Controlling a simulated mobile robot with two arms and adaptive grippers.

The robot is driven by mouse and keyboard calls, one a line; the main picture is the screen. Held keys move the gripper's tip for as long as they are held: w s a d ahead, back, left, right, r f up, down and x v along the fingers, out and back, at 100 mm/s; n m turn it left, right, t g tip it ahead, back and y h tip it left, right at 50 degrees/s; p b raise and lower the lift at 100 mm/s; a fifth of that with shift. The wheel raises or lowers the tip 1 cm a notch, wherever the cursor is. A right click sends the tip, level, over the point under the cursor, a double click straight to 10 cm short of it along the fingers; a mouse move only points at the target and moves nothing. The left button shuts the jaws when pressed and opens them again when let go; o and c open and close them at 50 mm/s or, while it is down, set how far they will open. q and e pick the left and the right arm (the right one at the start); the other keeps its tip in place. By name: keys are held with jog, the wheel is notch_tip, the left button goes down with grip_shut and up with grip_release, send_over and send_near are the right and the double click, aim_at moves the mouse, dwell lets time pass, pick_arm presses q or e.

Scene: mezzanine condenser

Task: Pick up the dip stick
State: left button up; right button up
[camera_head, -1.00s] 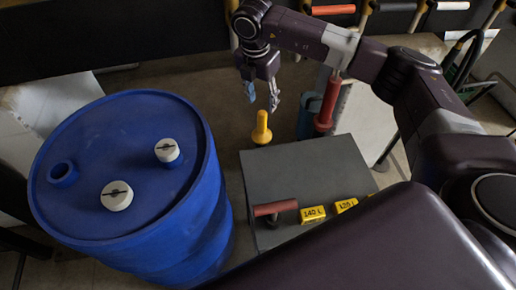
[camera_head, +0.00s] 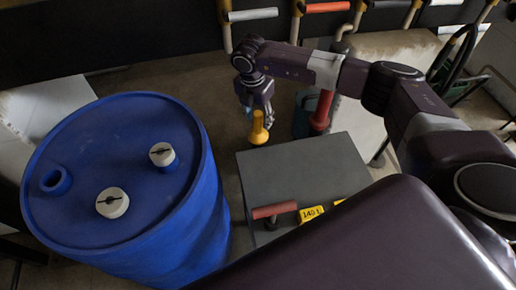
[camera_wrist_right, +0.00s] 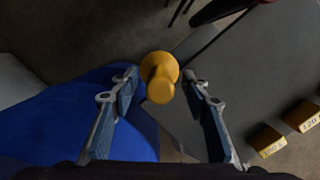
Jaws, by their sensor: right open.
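The yellow handle with a round head (camera_head: 258,128), which looks like the top of the dip stick, stands by the far edge of the grey box. Any stick below it is hidden. My right gripper (camera_head: 258,114) is open and points down, its fingers at the handle's upper part. My left gripper is not in view.
A blue drum (camera_head: 110,170) with two white caps stands close on the left. The grey box (camera_head: 300,170) carries a red-handled lever (camera_head: 273,210) and yellow volume labels (camera_head: 311,214). A red cylinder (camera_head: 321,112) stands behind it. Pipes with coloured grips line the back.

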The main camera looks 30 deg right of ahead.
grip_shut()
jog(key=shift+r, duration=0.2)
dwell(0.4)
